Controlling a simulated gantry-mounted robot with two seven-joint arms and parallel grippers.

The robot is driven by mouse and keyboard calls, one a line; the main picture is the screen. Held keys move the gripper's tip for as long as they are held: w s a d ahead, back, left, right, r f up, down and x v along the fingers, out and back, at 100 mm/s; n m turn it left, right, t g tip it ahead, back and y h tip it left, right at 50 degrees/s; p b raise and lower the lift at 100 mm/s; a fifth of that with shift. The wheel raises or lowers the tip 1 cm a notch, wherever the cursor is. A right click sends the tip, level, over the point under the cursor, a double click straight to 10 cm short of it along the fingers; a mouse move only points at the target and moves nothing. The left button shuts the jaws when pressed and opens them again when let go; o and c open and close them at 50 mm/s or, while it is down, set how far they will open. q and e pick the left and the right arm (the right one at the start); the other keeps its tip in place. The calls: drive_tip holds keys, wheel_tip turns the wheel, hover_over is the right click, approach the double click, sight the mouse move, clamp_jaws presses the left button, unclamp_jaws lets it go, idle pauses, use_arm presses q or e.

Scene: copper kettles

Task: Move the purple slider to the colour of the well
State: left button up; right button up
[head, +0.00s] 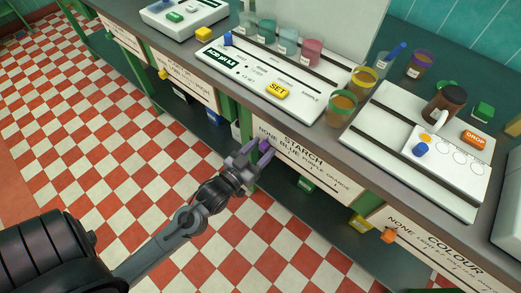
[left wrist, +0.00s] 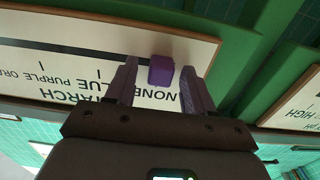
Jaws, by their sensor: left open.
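The purple slider (head: 265,145) sits at the NONE end of the white STARCH panel (head: 320,176) on the bench front. The panel also reads BLUE, PURPLE and an orange mark. My left gripper (head: 250,154) is open at the slider. In the left wrist view the purple slider (left wrist: 161,70) shows between the two spread fingers of my left gripper (left wrist: 158,88); I cannot tell whether they touch it. On the white tile (head: 450,150) on the bench, one well (head: 426,138) looks orange; the other circles look pale. My right gripper is not in view.
A COLOUR panel with an orange slider (head: 388,236) is at lower right, and another panel with a yellow slider (head: 163,74) is to the left. Cups, a brown mug (head: 447,104) and an orange DROP button (head: 474,139) stand above. The checkered floor is clear.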

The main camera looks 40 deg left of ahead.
use_arm(q)
drive_tip(key=shift+c, duration=0.4)
clamp_jaws()
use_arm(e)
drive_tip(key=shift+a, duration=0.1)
